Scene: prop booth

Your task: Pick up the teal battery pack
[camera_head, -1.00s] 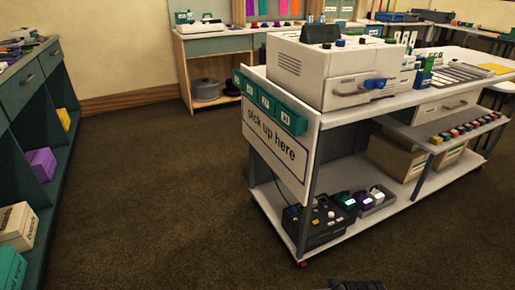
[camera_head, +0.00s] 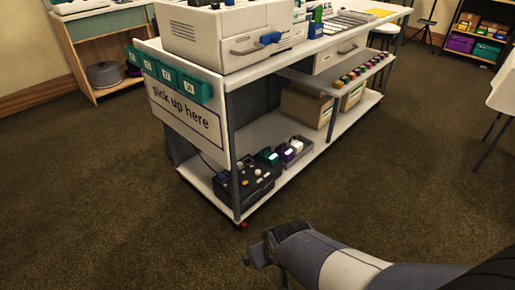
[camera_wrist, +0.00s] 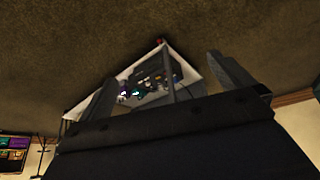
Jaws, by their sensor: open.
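The teal battery pack (camera_head: 268,157) sits on the cart's lower shelf, between a black control box and a purple pack. A small teal item in the wrist view (camera_wrist: 136,92) looks like the same pack, tiny and dark. My gripper (camera_head: 257,254) is open and empty at the lower middle of the head view, over the carpet in front of the cart and well apart from the pack. In the wrist view its two fingers stand apart on either side of the shelf.
The black control box (camera_head: 242,180) stands at the shelf's near corner. A purple pack (camera_head: 285,153) and a white pack (camera_head: 296,146) are beside the teal one in a grey tray. Cart legs and the worktop (camera_head: 262,73) frame the shelf. The carpet (camera_head: 400,180) to the right is clear.

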